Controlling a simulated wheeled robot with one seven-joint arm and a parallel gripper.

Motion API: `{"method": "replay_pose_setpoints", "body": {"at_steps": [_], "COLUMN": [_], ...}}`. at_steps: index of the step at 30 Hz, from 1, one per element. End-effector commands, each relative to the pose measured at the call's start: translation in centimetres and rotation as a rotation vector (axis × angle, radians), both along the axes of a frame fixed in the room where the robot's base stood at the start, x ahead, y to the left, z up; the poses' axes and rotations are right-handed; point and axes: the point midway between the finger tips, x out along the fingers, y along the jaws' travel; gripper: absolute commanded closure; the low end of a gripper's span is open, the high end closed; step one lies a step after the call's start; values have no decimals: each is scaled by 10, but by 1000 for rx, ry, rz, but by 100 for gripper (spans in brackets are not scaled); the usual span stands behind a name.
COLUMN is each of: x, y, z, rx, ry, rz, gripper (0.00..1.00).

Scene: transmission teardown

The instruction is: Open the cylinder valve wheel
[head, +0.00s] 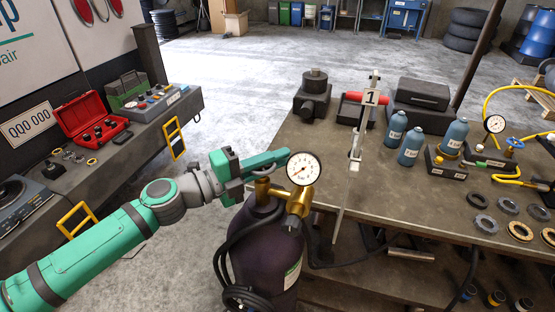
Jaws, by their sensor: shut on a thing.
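A dark purple gas cylinder (265,250) stands upright in the lower middle of the head view, against the near left side of the workbench. Its brass valve (298,203) sits on top and carries a round white pressure gauge (303,169). My gripper (264,168) comes in from the left, directly above the valve stem and just left of the gauge. It is shut on the valve wheel, which its green body and fingers hide almost wholly. How far the wheel is turned cannot be seen.
Black hoses (232,250) loop around the cylinder. The workbench (330,215) on the right holds blue bottles (411,147), a stand marked 1 (355,145), dark housings (312,98) and several rings. A side counter with a red case (88,122) is at left. Open floor lies between.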

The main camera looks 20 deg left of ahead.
Motion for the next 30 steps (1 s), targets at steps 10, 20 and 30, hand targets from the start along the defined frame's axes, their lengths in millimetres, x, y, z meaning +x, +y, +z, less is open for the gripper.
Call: {"method": "replay_pose_setpoints", "body": {"at_steps": [10, 20, 30], "x": [4, 9, 10], "y": [8, 15, 25], "z": [-1, -1, -2], "rx": [2, -1, -4], "ry": [1, 2, 5], "rz": [240, 513, 791], "gripper": [100, 100, 100]}}
